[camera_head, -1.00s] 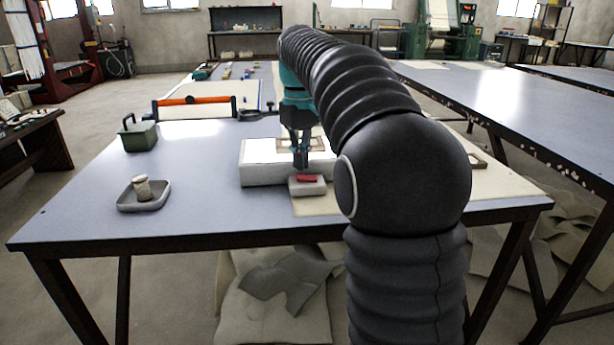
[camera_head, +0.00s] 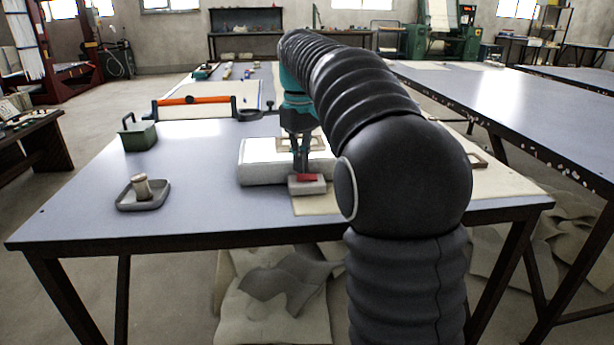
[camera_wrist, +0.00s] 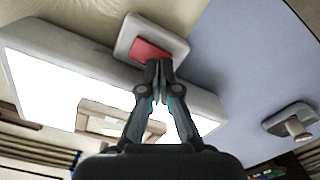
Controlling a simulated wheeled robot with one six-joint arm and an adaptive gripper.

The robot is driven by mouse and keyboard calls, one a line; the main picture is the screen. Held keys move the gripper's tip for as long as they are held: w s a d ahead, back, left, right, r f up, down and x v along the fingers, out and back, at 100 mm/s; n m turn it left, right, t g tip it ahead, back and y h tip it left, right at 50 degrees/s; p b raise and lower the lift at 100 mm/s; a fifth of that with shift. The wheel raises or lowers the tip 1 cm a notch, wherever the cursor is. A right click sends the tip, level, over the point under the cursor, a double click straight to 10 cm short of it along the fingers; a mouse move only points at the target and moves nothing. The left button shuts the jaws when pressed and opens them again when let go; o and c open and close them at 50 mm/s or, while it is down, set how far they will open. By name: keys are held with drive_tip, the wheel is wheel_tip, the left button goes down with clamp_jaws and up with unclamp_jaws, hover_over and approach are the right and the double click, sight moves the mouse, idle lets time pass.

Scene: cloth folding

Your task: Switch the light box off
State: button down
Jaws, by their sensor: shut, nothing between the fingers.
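The light box (camera_head: 258,172) is a pale box on the table. Its top panel glows bright white in the wrist view (camera_wrist: 45,80). A small light grey switch box (camera_head: 312,189) with a red rocker (camera_head: 308,178) sits at its near side. In the wrist view the rocker (camera_wrist: 146,48) shows at the top centre. My gripper (camera_head: 301,172) is shut and empty, pointing down. Its tips (camera_wrist: 159,63) are at the rocker's edge and hide part of it; I cannot tell whether they press it.
A wooden frame (camera_wrist: 92,111) lies on the light box. A green box (camera_head: 138,135) and an orange-barred tool (camera_head: 192,101) lie farther back.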

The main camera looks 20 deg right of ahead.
sight(301, 176)
drive_tip(key=shift+f+b, duration=0.35)
drive_tip(key=shift+f, duration=0.3)
idle(0.4)
wheel_tip(301, 176, up, 5)
drive_tip(key=p, duration=0.5)
drive_tip(key=shift+r+p, duration=0.45)
drive_tip(key=shift+r, duration=0.55)
